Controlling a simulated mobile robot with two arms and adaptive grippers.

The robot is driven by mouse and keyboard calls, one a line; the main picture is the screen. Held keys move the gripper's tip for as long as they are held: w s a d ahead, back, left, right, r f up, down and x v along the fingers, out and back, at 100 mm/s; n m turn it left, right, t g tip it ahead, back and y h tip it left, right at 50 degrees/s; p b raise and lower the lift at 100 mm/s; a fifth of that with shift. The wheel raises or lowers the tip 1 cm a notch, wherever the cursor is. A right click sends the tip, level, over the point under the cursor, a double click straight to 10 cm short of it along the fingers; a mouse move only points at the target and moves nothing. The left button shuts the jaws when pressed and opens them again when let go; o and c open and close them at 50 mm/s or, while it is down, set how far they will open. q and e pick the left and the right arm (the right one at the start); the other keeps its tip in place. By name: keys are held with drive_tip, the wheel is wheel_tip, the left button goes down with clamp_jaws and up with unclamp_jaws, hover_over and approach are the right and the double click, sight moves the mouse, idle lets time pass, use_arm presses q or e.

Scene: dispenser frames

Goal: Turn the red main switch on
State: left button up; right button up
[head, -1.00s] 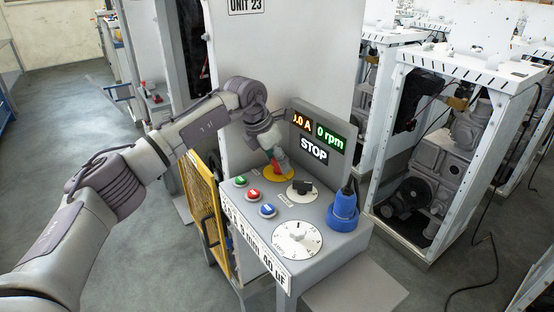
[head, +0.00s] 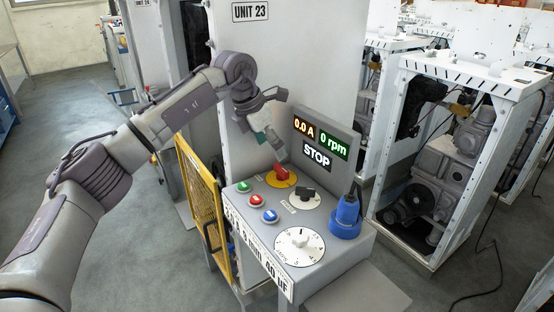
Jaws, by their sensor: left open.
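The red main switch (head: 283,174) sits on a yellow round plate (head: 270,182) at the back left of the grey control panel (head: 262,228). My left gripper (head: 279,155) comes down from the upper left, with its fingertips just above and behind the red switch handle. It is open and holds nothing. It seems apart from the handle, though the gap is small and hard to judge. The display (head: 317,140) behind the panel reads 0.0 A, 0 rpm and STOP. My right gripper is not in view.
Beside the switch are a black selector (head: 306,194), green (head: 243,187), red (head: 255,200) and blue (head: 269,216) buttons, and a large white dial (head: 298,246). A blue plug (head: 346,215) stands at the panel's right. A yellow mesh guard (head: 204,208) is at its left.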

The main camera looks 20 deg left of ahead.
use_arm(q)
drive_tip(key=shift+v, duration=2.25)
